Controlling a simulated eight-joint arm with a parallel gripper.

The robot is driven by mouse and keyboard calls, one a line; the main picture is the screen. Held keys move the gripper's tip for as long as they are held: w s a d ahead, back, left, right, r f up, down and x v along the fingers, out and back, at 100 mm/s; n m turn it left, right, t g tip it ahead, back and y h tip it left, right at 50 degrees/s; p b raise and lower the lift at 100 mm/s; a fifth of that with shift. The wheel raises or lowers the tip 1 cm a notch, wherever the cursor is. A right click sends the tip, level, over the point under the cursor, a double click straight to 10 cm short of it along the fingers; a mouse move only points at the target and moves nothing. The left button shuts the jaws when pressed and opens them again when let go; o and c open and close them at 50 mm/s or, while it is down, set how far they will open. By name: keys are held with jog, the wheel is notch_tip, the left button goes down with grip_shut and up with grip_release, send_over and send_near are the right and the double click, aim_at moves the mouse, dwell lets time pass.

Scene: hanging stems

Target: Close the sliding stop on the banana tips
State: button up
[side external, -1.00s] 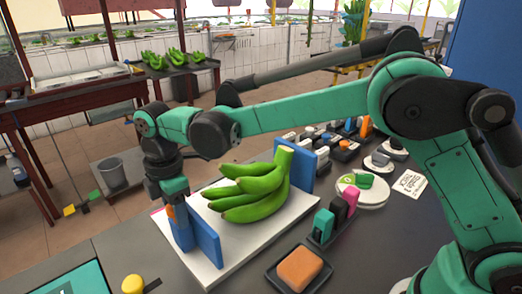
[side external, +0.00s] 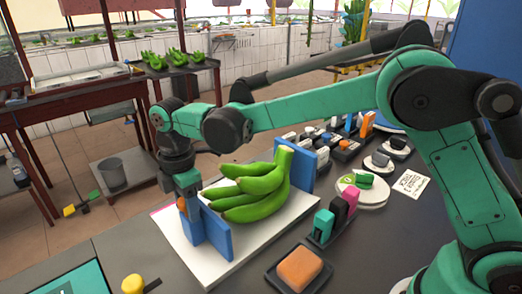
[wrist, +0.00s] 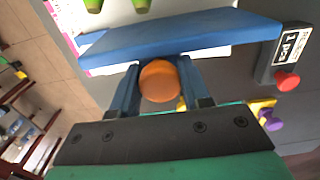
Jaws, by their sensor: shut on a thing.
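A bunch of green bananas (side external: 262,192) lies on a white board (side external: 282,236), its tips toward the left. The sliding stop (side external: 218,238) is an upright blue plate in front of the tips; it also shows in the wrist view (wrist: 180,38). Two green tips (wrist: 140,5) show beyond the plate there, with a white gap between. My gripper (side external: 188,208) is shut on the stop's round orange knob (wrist: 160,82), on the side away from the bananas.
A fixed blue plate (side external: 301,170) stands behind the bunch's stem end. An orange block on a dark tray (side external: 300,270), a rack of coloured blocks (side external: 335,217) and a round scale (side external: 361,190) stand at the right. A yellow knob (side external: 132,284) is at the front left.

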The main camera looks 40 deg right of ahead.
jog(key=shift+d, duration=1.4)
jog(key=o, duration=1.2)
jog(key=shift+c, duration=0.2)
jog(key=shift+r, duration=4)
